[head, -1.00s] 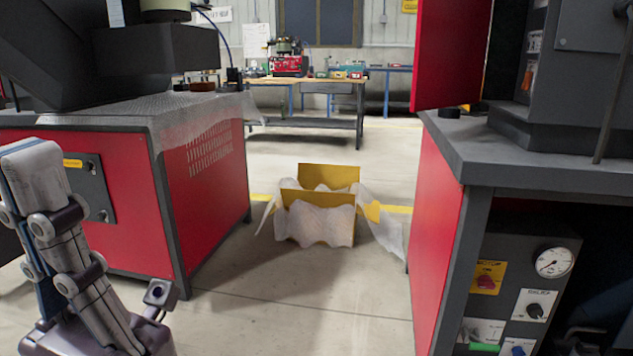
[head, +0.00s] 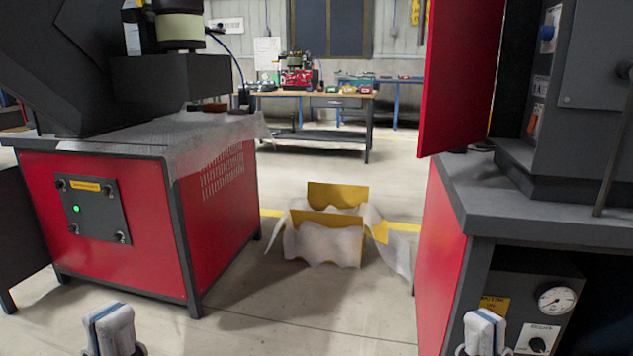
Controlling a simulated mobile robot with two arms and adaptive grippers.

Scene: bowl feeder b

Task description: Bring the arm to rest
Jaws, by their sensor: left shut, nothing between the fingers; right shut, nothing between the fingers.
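My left gripper (head: 109,322) shows at the bottom left, in front of the left red cabinet. Its pale finger pads are together with nothing between them. My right gripper (head: 484,328) shows at the bottom right, in front of the right machine's gauge panel. Its pads are also together and empty. Both grippers point upward in the picture and stand well apart. Most of both arms is out of view below the frame.
A red cabinet (head: 105,250) with a machine on top stands at left. A red and grey machine (head: 440,255) with an open red door (head: 455,80) stands at right. A cloth-draped yellow box (head: 335,195) sits on the floor between them. Open floor lies in front.

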